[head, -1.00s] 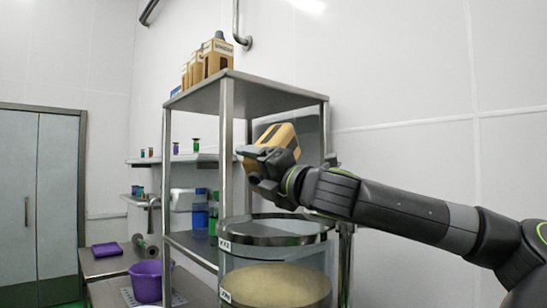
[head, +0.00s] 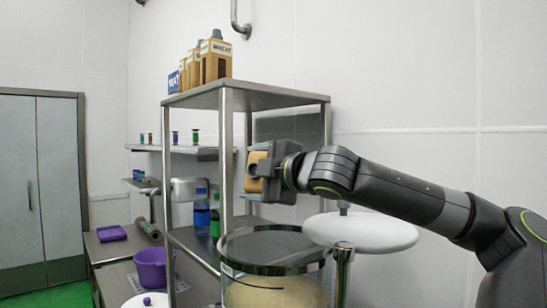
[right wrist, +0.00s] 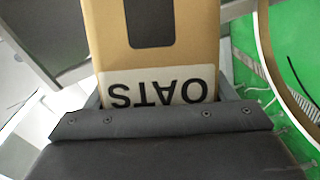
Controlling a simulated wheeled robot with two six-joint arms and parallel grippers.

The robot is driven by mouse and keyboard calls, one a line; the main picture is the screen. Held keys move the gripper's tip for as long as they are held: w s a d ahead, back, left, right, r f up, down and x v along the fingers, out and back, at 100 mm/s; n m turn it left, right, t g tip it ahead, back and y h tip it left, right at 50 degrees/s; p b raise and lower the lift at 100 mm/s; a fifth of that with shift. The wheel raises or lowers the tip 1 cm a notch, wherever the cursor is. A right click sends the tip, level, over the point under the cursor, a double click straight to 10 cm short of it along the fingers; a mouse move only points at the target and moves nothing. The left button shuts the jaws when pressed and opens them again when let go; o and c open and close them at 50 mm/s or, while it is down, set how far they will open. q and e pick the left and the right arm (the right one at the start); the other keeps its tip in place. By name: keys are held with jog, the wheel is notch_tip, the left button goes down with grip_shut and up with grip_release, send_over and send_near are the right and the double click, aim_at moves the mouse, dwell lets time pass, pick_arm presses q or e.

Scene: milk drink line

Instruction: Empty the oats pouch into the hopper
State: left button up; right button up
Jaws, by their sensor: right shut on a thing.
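The oats pouch (head: 255,172), tan with a dark panel, is in my right gripper (head: 272,168), which is shut on it. In the head view they are above the hopper's rim, left of its middle; I cannot tell if they are directly over the opening. In the right wrist view the pouch (right wrist: 205,45) fills the top middle, its "OATS" label upside down; its mouth is not in view. The hopper (head: 232,286) is a clear cylinder with a metal rim, holding beige grain. My left gripper is not in view.
A white round lid (head: 362,236) with a knob is right of the hopper, by a metal post (head: 343,275). A steel rack (head: 245,97) stands behind, with several pouches on top. A purple bowl (head: 151,270) and a blue bottle (head: 201,215) are to the left.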

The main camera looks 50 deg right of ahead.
aim_at(255, 153)
notch_tip(255, 153, up, 2)
jog(key=m+p, duration=0.2)
jog(key=shift+m+g+y, duration=0.3)
jog(key=shift+g, duration=0.1)
jog(key=m, duration=0.1)
jog(key=m+p, duration=0.1)
jog(key=shift+r+m+g+y, duration=0.3)
jog(key=shift+y, duration=0.1)
jog(key=m+y, duration=0.1)
jog(key=m, duration=0.1)
jog(key=m+g+p, duration=0.1)
jog(key=shift+r+m+y, duration=0.4)
jog(key=m, duration=0.1)
jog(key=m+y, duration=0.1)
jog(key=shift+r+m, duration=0.25)
jog(key=shift+m, duration=0.05)
